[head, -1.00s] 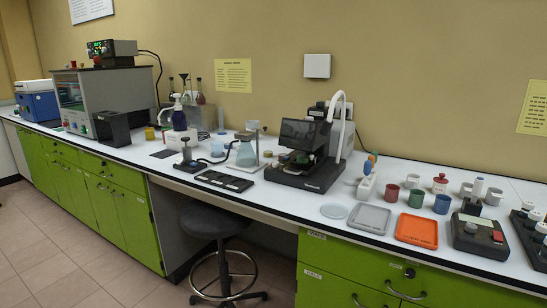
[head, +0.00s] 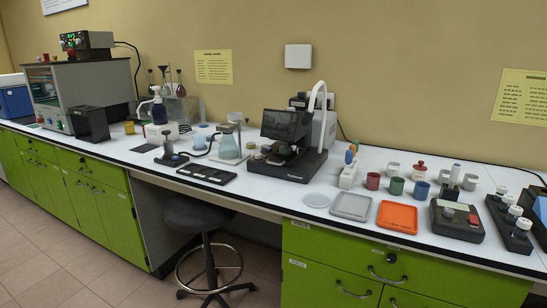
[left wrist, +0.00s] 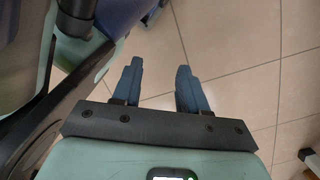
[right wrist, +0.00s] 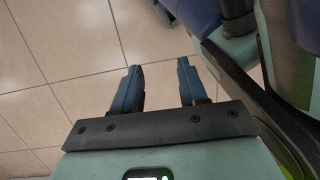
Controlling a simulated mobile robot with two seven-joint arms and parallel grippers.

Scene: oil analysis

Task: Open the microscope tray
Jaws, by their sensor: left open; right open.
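The black microscope (head: 290,145) with a dark screen stands on the white bench, right of the middle in the head view. A tray on it cannot be made out clearly at this distance. My left gripper (left wrist: 157,85) shows only in the left wrist view, open and empty above the tiled floor. My right gripper (right wrist: 158,85) shows only in the right wrist view, also open and empty above the floor. Neither gripper is in the head view, so both are away from the microscope.
A stool (head: 204,215) stands in the gap below the bench. Green drawers (head: 350,270) front the bench.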

